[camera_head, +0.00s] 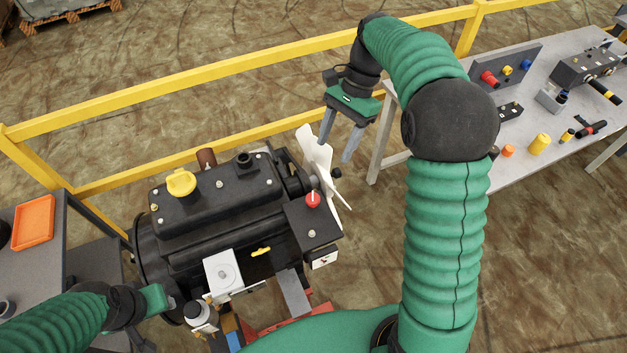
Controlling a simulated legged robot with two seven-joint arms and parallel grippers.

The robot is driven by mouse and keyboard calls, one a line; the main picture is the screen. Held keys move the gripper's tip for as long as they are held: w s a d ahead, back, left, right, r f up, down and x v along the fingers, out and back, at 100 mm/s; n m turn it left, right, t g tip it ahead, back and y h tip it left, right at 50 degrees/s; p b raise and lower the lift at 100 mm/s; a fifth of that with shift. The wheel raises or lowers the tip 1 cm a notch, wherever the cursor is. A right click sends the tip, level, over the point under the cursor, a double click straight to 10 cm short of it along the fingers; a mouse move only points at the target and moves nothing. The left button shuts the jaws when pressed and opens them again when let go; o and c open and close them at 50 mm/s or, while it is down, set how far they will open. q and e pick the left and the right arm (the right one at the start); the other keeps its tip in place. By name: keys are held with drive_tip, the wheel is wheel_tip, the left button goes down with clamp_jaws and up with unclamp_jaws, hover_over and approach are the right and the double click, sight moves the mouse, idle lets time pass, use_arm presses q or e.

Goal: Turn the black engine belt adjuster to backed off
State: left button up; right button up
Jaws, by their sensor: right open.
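The black engine (215,205) stands at the centre left, with a white fan (318,160) at its right end. A red knob (312,199) sits on a black box at the engine's front right corner. A small label plate (322,257) is below that box. I cannot tell for sure which part is the belt adjuster. My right gripper (337,149) is open and empty, pointing down above and beside the fan, apart from the red knob. My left gripper (164,302) is low at the engine's left front, near a white container; its fingers are hard to make out.
A yellow railing (200,81) runs behind the engine. A grey workbench (520,165) with knobs and tools stands at the right. An orange tray (33,222) lies on a table at the left. A yellow cap (181,182) tops the engine.

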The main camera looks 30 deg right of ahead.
drive_tip(key=p, duration=0.1)
approach(313, 197)
drive_tip(key=s, duration=0.1)
drive_tip(key=x, duration=0.2)
drive_tip(key=w+p+x, duration=0.1)
drive_tip(key=x, duration=0.2)
drive_tip(key=p+x, duration=0.1)
drive_tip(key=x, duration=0.1)
drive_tip(key=shift+w+a+f, duration=0.2)
drive_tip(key=shift+a+f, duration=0.1)
drive_tip(key=shift+f, duration=0.05)
drive_tip(key=shift+s+d+f, duration=0.1)
drive_tip(key=shift+s+f, duration=0.05)
drive_tip(key=shift+f, duration=0.15)
drive_tip(key=shift+s+d+f, duration=0.1)
drive_tip(key=shift+s+d, duration=0.1)
drive_tip(key=shift+s, duration=0.15)
drive_tip(key=shift+w+a, duration=0.2)
drive_tip(key=shift+a, duration=0.15)
drive_tip(key=c, duration=1.1)
use_arm(q)
drive_tip(key=r, duration=0.2)
drive_tip(key=a+r, duration=0.1)
drive_tip(key=shift+s, duration=0.4)
use_arm(e)
drive_tip(key=shift+d, duration=0.1)
clamp_jaws()
